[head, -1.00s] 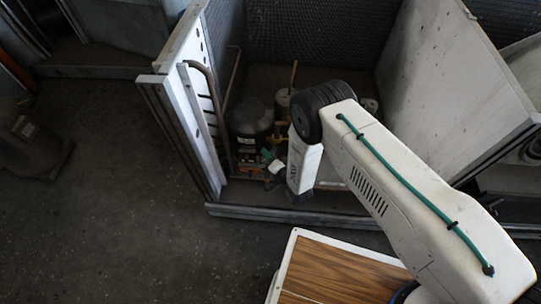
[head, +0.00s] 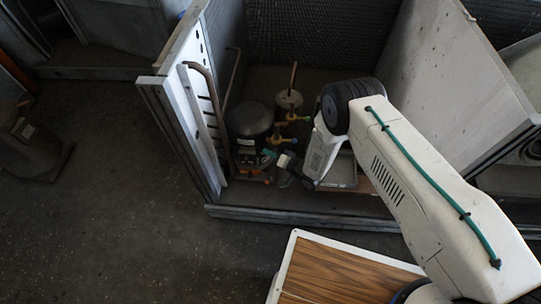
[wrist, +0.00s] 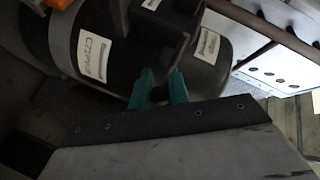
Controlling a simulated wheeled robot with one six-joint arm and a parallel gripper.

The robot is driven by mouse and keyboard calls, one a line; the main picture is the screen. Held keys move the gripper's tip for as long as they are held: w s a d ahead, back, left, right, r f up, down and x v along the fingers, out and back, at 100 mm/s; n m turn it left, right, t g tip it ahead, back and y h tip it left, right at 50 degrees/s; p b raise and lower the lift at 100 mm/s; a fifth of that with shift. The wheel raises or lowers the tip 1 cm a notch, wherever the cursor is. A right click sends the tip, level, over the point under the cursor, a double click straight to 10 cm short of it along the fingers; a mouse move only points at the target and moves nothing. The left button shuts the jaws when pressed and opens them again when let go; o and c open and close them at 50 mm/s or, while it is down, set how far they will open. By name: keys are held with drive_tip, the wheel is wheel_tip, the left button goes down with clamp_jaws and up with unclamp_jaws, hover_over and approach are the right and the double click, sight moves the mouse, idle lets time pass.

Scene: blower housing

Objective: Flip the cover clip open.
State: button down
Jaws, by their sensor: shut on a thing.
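A black compressor (head: 250,119) stands in the open housing in the head view, with a dark box low on its front. In the wrist view, the black rounded body (wrist: 105,50) with white labels fills the upper part. My gripper (head: 268,155) reaches this box from the right. In the wrist view, its teal fingertips (wrist: 159,88) are close together, shut on a small dark part at the black body. I take this part to be the cover clip, but the fingers hide most of it. I cannot tell how far it is turned.
Copper pipes and brass valves (head: 292,117) stand right of the compressor. A slotted white side panel (head: 203,125) rises at left and a large pale panel (head: 450,85) at right. The housing's front rail (head: 300,217) runs below. A wood-topped surface (head: 335,275) lies in front.

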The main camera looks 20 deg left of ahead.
drive_tip(key=shift+w+a+n+g, duration=0.1)
drive_tip(key=shift+w+n+g, duration=0.05)
drive_tip(key=shift+n+g, duration=0.45)
drive_tip(key=c, duration=1.3)
unclamp_jaws()
drive_tip(key=shift+c, duration=0.2)
drive_tip(key=shift+r, duration=0.1)
wheel_tip(320, 180, up, 4)
drive_tip(key=shift+w+f, duration=0.1)
drive_tip(key=shift+f, duration=0.05)
drive_tip(key=s+d+r, duration=0.1)
drive_tip(key=s+d, duration=0.7)
drive_tip(key=s, duration=0.6)
drive_tip(key=shift+d, duration=0.2)
